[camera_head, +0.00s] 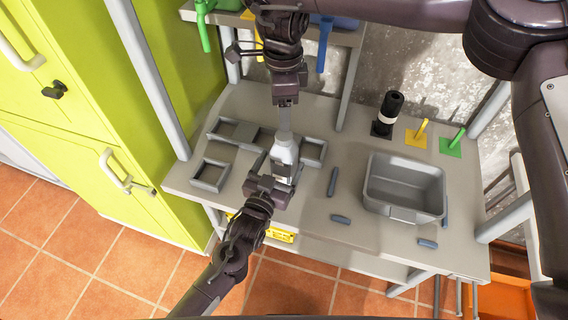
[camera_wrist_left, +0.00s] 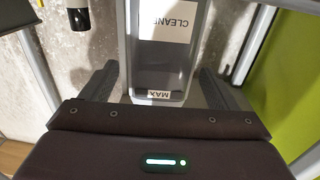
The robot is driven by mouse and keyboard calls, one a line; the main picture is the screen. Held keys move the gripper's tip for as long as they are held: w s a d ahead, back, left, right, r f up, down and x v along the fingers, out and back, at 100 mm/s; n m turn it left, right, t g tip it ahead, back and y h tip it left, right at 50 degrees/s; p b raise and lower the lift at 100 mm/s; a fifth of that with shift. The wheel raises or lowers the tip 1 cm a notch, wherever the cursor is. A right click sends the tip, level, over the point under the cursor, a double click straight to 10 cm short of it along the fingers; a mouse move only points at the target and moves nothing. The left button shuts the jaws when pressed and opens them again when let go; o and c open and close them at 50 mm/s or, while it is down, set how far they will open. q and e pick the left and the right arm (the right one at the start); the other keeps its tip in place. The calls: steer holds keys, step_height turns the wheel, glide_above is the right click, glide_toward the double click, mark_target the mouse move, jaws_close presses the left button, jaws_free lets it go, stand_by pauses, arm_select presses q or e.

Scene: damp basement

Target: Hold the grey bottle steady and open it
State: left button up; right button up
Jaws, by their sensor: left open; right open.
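The grey bottle (camera_head: 285,150) stands upright on the grey workbench (camera_head: 345,228), with a pale shoulder and a narrow neck. My left gripper (camera_head: 273,182) is low at the bottle's near side, open, with its fingers on either side of the body. In the left wrist view the bottle (camera_wrist_left: 160,60) shows upside-down "CLEANER" and "MAX" labels between the two fingers, with gaps on both sides. My right gripper (camera_head: 286,103) is open and points down at the top of the bottle. Its fingers hide the cap, so I cannot tell whether they touch it.
Grey square frames (camera_head: 210,176) lie left of the bottle. A grey bin (camera_head: 404,188) stands to the right, with several small dark bars around it. A green cabinet (camera_head: 125,110) borders the left.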

mark_target(284, 135)
arm_select(q)
steer(key=x, duration=0.2)
steer(key=shift+w+d+f, duration=0.15)
steer(key=shift+w+f, duration=0.05)
steer(key=shift+w, duration=0.1)
arm_select(e)
steer(key=shift+w+d+f, duration=0.2)
steer(key=shift+w, duration=0.2)
arm_select(q)
steer(key=shift+w, duration=0.2)
steer(key=shift+s+r, duration=0.15)
arm_select(e)
steer(key=shift+s+a+r, duration=0.15)
steer(key=shift+s, duration=0.15)
arm_select(q)
steer(key=c, duration=0.6)
arm_select(e)
steer(key=shift+w, duration=0.15)
arm_select(q)
steer(key=c, duration=1.2)
arm_select(e)
steer(key=m, duration=1.6)
steer(key=shift+m, duration=0.3)
steer(key=m, duration=0.4)
steer(key=shift+m, duration=0.3)
steer(key=m, duration=2.3)
steer(key=shift+m, duration=0.3)
steer(key=shift+f, duration=4.05)
